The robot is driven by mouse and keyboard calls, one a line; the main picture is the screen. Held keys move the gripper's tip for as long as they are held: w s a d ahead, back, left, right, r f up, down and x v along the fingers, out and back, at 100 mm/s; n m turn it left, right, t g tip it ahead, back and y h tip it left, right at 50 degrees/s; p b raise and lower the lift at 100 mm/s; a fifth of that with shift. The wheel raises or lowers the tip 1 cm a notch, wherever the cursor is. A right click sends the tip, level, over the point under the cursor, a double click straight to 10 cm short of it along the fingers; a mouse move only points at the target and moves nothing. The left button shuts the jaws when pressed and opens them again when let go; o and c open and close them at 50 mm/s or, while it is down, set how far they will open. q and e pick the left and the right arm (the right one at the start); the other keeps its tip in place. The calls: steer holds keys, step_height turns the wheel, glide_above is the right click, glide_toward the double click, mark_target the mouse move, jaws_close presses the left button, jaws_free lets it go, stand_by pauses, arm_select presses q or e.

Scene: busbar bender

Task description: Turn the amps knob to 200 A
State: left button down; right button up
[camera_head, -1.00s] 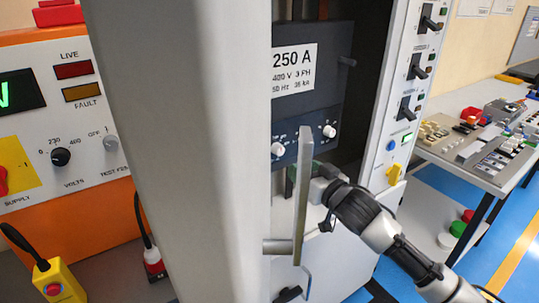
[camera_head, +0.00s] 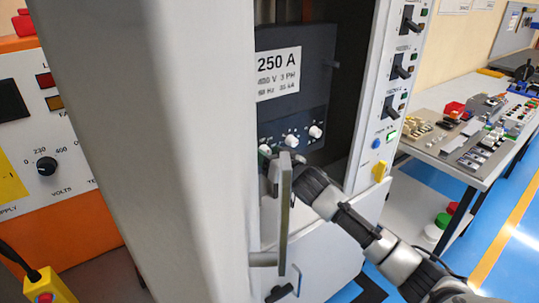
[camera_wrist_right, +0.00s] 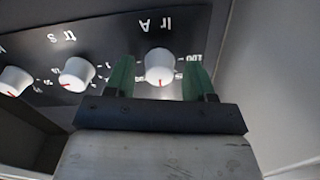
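The amps knob (camera_wrist_right: 160,66), white with a red mark and labelled "Ir A", sits on the dark breaker panel in the wrist view, which shows the lettering upside down. My right gripper (camera_wrist_right: 158,80) is open, with one green fingertip on each side of this knob and a visible gap to it on both sides. The number "100" shows beside the knob; the other scale figures are hidden or too small. In the head view my right gripper (camera_head: 268,160) is at the leftmost end of the knob row, partly behind a grey door edge. My left gripper is not in view.
Two more white knobs (camera_head: 291,140) (camera_head: 315,131) stand in the same row. The open grey door (camera_head: 284,210) stands close beside my right gripper. A large pale cabinet panel (camera_head: 140,150) fills the left. A bench (camera_head: 480,165) with parts is at right.

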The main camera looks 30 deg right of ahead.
steer(key=c, duration=0.8)
steer(key=shift+m, duration=0.3)
steer(key=m+p, duration=0.3)
steer(key=m, duration=0.1)
steer(key=shift+r, duration=0.15)
steer(key=shift+m+p, duration=1.05)
steer(key=shift+m, duration=1.25)
steer(key=o, duration=0.9)
